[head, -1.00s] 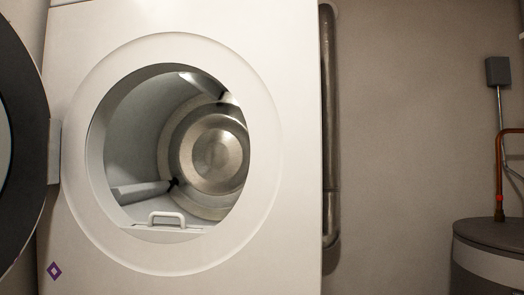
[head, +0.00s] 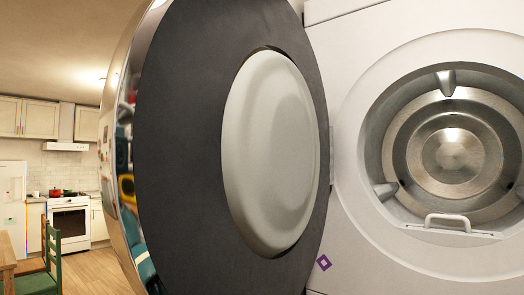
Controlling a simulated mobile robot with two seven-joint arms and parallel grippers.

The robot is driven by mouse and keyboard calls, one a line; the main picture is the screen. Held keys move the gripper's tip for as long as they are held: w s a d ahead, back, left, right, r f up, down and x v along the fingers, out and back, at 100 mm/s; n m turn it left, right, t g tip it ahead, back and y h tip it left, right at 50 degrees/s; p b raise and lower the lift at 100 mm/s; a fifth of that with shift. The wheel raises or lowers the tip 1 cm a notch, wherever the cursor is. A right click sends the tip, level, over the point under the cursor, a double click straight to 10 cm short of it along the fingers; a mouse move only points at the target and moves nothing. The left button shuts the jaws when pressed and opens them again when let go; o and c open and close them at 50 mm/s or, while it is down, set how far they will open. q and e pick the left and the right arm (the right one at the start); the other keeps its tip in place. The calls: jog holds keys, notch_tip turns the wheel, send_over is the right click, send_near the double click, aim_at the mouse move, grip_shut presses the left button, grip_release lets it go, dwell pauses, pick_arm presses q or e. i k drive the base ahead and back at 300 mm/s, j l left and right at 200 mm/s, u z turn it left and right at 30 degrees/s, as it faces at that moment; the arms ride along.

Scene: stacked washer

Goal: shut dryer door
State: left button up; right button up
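The dryer door (head: 175,150) stands wide open to the left of the dryer (head: 348,90) in the head view. It is round, with a dark inner face, a pale bulging centre and a shiny chrome outer rim. Its hinge is at the left side of the dryer's round opening. The metal drum (head: 450,150) shows inside and looks empty. Neither of my grippers is in view.
A kitchen lies behind the door at the left, with a white stove (head: 70,222), cabinets and a green chair (head: 50,255) by a wooden table. Wooden floor (head: 98,270) shows between the stove and the door.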

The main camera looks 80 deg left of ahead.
aim_at(215, 145)
jog(key=k+j+u, duration=0.2)
jog(key=u, duration=0.15)
jog(key=k+j+u, duration=0.2)
jog(key=j+u, duration=0.15)
jog(key=k+j+u, duration=0.1)
jog(key=j+u, duration=0.2)
jog(key=k+j+u, duration=0.1)
jog(key=j+u, duration=0.25)
jog(key=j, duration=0.15)
jog(key=j+z, duration=0.4)
jog(key=j, duration=1.15)
jog(key=k+j+z, duration=0.1)
jog(key=j, duration=0.3)
jog(key=k+j+z, duration=0.25)
jog(key=k+j, duration=0.25)
jog(key=j, duration=0.2)
jog(key=i+l, duration=0.2)
jog(key=l, duration=0.2)
jog(key=i+l, duration=0.2)
jog(key=l, duration=0.2)
jog(key=i+l, duration=0.2)
jog(key=l, duration=0.25)
